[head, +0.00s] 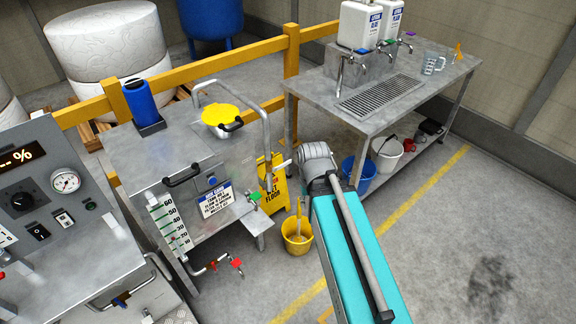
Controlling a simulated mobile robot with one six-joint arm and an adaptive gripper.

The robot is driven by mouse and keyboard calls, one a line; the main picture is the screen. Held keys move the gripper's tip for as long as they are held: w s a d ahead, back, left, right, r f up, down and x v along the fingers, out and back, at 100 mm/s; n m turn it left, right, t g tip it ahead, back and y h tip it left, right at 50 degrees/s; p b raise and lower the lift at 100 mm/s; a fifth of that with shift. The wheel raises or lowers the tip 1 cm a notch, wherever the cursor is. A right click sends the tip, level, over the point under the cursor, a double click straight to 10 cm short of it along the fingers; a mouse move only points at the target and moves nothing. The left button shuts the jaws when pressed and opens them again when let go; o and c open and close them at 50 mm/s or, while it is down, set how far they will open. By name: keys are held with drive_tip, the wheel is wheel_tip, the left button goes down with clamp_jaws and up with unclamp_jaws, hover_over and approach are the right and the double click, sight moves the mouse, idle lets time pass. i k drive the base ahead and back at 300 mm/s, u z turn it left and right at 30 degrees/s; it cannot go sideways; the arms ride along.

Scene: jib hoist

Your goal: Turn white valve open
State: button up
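A pale tap (351,61) at the left end of the bench's row of taps may be the white valve. Its handle is too small to be sure of its colour or setting. The other taps there have a blue handle (362,51), a green handle (390,41) and a purple handle (409,35). My teal arm reaches up from the bottom, and its grey joint ends in front of the bench's left leg, below and left of the taps. My gripper's fingers cannot be made out; they seem hidden beyond the joint.
A steel tank (130,160) with a green-handled tap (254,197) and red-handled valve (237,263) stands left. A control panel (50,190) is far left. A yellow bucket (297,240) and wet-floor sign (279,187) stand beside my arm. The floor at right is clear.

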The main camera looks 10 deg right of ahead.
sight(284, 165)
drive_tip(key=u, duration=0.05)
drive_tip(key=i, duration=0.9)
drive_tip(key=z, duration=0.05)
